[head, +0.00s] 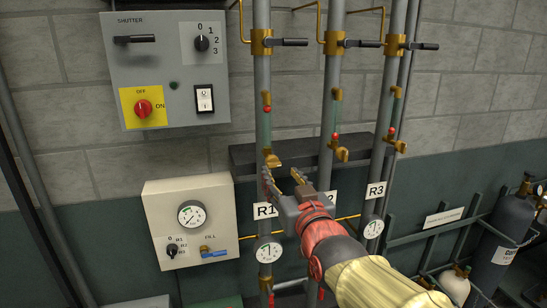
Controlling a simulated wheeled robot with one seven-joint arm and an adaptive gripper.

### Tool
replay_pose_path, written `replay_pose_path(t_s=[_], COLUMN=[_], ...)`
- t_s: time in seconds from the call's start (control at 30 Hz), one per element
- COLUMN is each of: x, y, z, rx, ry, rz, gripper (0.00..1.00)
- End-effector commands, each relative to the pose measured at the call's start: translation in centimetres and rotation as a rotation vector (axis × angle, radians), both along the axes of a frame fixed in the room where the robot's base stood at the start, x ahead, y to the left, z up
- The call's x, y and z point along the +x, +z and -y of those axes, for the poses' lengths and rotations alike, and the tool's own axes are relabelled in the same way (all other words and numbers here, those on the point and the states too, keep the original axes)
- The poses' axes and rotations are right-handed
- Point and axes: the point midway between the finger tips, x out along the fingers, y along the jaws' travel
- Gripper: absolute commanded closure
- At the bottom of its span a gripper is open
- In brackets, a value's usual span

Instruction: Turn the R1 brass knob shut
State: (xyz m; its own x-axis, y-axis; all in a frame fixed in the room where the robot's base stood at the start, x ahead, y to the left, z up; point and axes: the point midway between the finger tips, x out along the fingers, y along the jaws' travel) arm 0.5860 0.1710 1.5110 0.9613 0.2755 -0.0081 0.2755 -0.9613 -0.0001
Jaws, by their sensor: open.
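The R1 brass knob (273,160) sits low on the left grey pipe, above the R1 label (264,211). It sticks out to the right of the pipe. My gripper (282,175) is open and empty, with its two fingers pointing up just below the knob. The left finger overlaps the R1 pipe in the picture. Whether either finger touches the knob I cannot tell. The knob itself is mostly visible. My gripper and wrist partly hide the label on the middle pipe.
Similar brass knobs are on the middle pipe (338,151) and the R3 pipe (396,143). A dark ledge (239,155) lies behind the pipes. A fill panel (190,228) and a shutter control box (168,68) are at left. A gas cylinder (503,245) stands at right.

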Motion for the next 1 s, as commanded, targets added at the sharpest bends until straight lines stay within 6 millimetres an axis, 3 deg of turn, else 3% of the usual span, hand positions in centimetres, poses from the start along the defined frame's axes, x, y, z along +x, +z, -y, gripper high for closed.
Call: replay_pose_path(t_s=[0.53, 1.0], x=[6.4, 7.4], y=[0.2, 0.2], z=[-1.9, -2.2], rx=[0.002, 0.002], ry=[0.001, 0.001], rz=[0.007, 0.008], gripper=[0.55, 0.56])
